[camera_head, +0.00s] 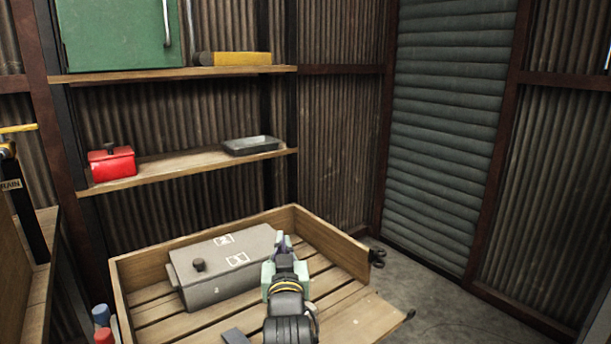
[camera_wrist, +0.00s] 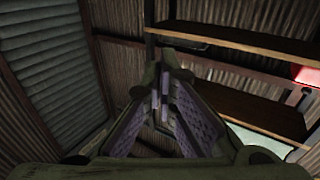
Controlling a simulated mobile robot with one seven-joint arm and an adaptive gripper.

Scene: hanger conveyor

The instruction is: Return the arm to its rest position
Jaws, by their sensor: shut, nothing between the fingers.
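My arm reaches up from the bottom of the head view. My gripper (camera_head: 281,240) is above the slatted wooden crate (camera_head: 155,262), just right of a grey lidded box (camera_head: 225,262) that lies inside it. In the wrist view my gripper (camera_wrist: 160,85) shows its two fingers drawn together at the tips, with nothing between them. The head view does not show clearly whether the gripper touches the grey box.
Shelves hold a red box (camera_head: 112,163), a grey tray (camera_head: 251,145), a yellow item (camera_head: 233,58) and a green case (camera_head: 120,35). The crate's front right side is lowered. Red and blue items (camera_head: 102,316) stand at lower left. The floor (camera_head: 455,315) at right is clear.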

